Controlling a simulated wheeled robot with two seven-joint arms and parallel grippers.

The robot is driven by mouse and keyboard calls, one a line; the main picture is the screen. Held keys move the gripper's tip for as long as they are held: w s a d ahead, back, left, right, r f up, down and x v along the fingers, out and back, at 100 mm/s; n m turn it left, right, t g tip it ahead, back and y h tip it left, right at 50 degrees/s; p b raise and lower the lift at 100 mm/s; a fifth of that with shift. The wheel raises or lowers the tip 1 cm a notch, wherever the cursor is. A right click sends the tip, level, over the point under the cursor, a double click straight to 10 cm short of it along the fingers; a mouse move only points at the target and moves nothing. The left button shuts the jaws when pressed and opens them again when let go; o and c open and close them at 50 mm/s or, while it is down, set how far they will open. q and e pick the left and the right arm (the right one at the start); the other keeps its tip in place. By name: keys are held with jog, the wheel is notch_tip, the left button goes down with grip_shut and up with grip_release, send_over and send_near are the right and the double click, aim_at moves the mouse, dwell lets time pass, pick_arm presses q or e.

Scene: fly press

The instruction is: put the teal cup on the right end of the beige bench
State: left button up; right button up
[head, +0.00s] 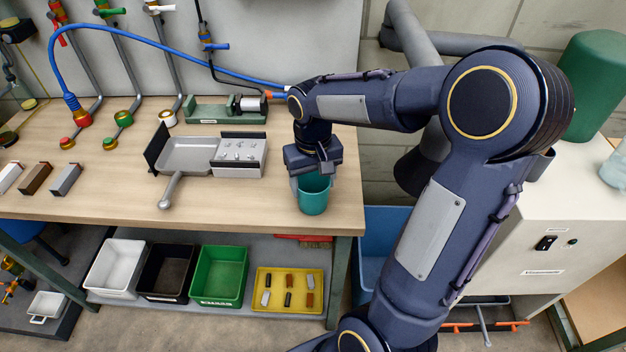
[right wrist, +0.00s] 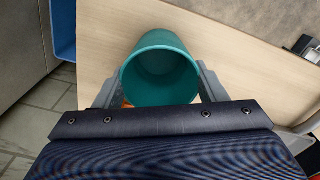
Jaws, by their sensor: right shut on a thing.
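The teal cup (head: 313,197) is upright at the right end of the beige bench (head: 250,205), close to its front right corner. My right gripper (head: 313,176) comes down from above and is shut on the cup. In the right wrist view the cup (right wrist: 160,75) sits between the two fingers, with its open mouth facing the camera and its inside empty. I cannot tell whether the cup's base touches the bench top or is just above it. My left gripper is not in view.
Small blocks (head: 66,179) lie at the far left. Bins (head: 218,275) and a yellow tray (head: 262,303) sit on the shelf below. A white cabinet (head: 545,230) stands right.

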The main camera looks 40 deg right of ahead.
jog(key=o, duration=1.3)
notch_tip(320, 180, up, 12)
jog(key=p, duration=0.1)
jog(key=s+a+f+t+y, duration=0.1)
jog(key=s+a+f+t, duration=0.1)
jog(key=s+a, duration=0.2)
jog(key=s+a+f+n+t+y, duration=0.1)
jog(key=s+a+f, duration=0.1)
jog(key=s, duration=0.4)
jog(key=s+a+f+n+t+y, duration=0.1)
jog(key=s+a+f+t, duration=0.1)
jog(key=s+a, duration=0.2)
jog(key=shift+s+a+f+t+y, duration=0.15)
jog(key=shift+s+a+y, duration=0.05)
jog(key=shift+a, duration=0.2)
jog(key=shift+s+a+f+t+y, duration=0.15)
jog(key=shift+s+a+y, duration=0.05)
jog(key=shift+a, duration=0.2)
